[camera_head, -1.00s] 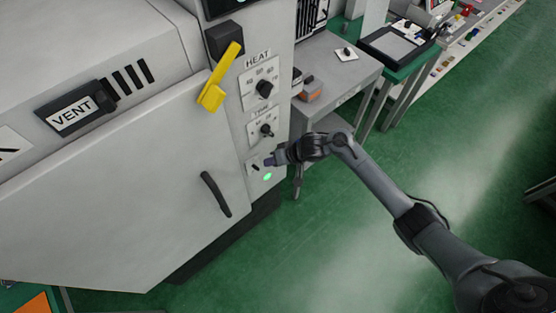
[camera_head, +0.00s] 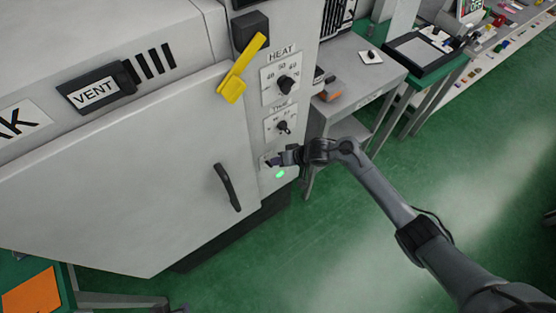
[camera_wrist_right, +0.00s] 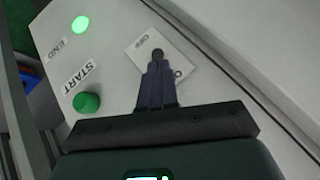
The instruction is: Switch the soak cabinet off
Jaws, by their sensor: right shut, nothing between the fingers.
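The soak cabinet (camera_head: 130,170) is a large pale grey box with its door shut. On its right-hand panel, a small white switch plate (camera_head: 265,163) sits low, under the two dials. In the right wrist view the plate (camera_wrist_right: 142,48) carries partly hidden lettering and a dark round-ended switch lever (camera_wrist_right: 158,54). My right gripper (camera_head: 273,161) is at this plate, shut and empty. In the wrist view its fingertips (camera_wrist_right: 157,72) lie right against or just before the lever; contact cannot be told. They cover part of the plate. My left gripper is not in view.
A green lamp (camera_head: 280,174) is lit below the plate. A green START button (camera_wrist_right: 87,102) is left of the fingers in the wrist view. Above are the HEAT dial (camera_head: 286,85), a second dial (camera_head: 284,127) and a yellow lever (camera_head: 242,70). A door handle (camera_head: 228,187) stands out nearby.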

